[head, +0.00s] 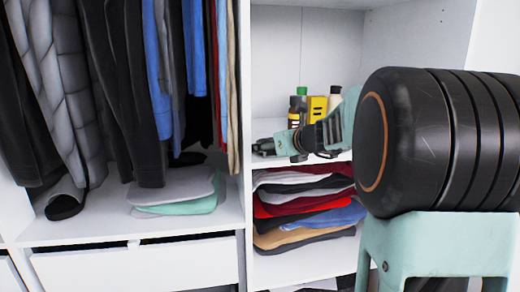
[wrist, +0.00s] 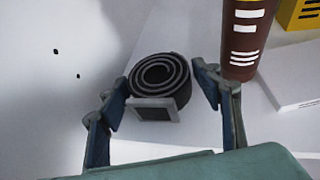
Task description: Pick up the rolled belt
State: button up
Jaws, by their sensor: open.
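The rolled belt (wrist: 158,72) is a dark spiral coil with a square grey buckle on its near side. It rests on a white shelf in the wrist view. My gripper (wrist: 162,88) is open, with one finger to the left of the belt and one to the right. In the head view my gripper (head: 264,147) reaches into the shelf compartment, pointing left. I cannot make out the belt there.
A brown bottle (wrist: 246,38) stands just beyond the right finger, with a yellow box (wrist: 298,14) behind it and a flat white item (wrist: 290,82) to the right. Folded clothes (head: 300,205) fill the shelf below. Hanging clothes (head: 110,80) are at left.

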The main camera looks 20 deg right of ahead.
jog(key=shift+w+f, duration=0.1)
jog(key=shift+w, duration=0.25)
jog(key=c, duration=1)
jog(key=shift+c, duration=0.2)
